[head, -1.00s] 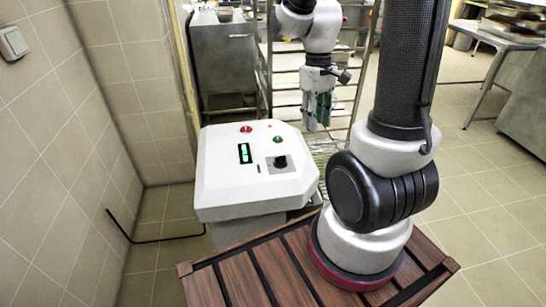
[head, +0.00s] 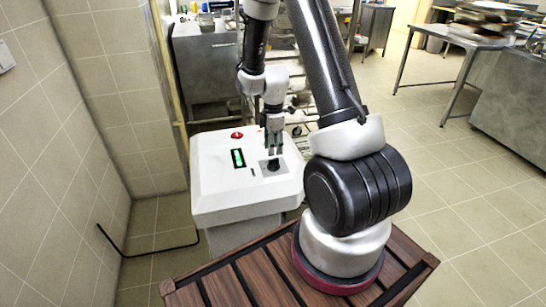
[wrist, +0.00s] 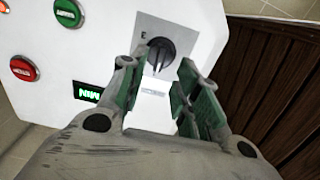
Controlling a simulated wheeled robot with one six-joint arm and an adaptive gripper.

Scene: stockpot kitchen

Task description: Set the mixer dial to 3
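The mixer's control box is a white console (head: 222,195) at centre left in the head view. Its black dial (wrist: 160,54) sits on a grey plate and shows ahead of my fingertips in the wrist view; it also shows in the head view (head: 273,166). The dial's number marks are too small to read. A green-lit display (head: 238,158) is left of the dial, its text unclear; in the wrist view (wrist: 88,93) it appears tilted. My gripper (wrist: 157,85) is open, with green-padded fingers apart. In the head view it points down just above the dial (head: 273,149). I cannot tell whether it touches.
A red button (wrist: 24,69) and a green button (wrist: 68,14) are on the console, clear of my fingers. A tiled wall is at left, with a black bent rod (head: 150,243) near the floor. A metal table (head: 465,35) with stacked trays stands far right. Floor at right is clear.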

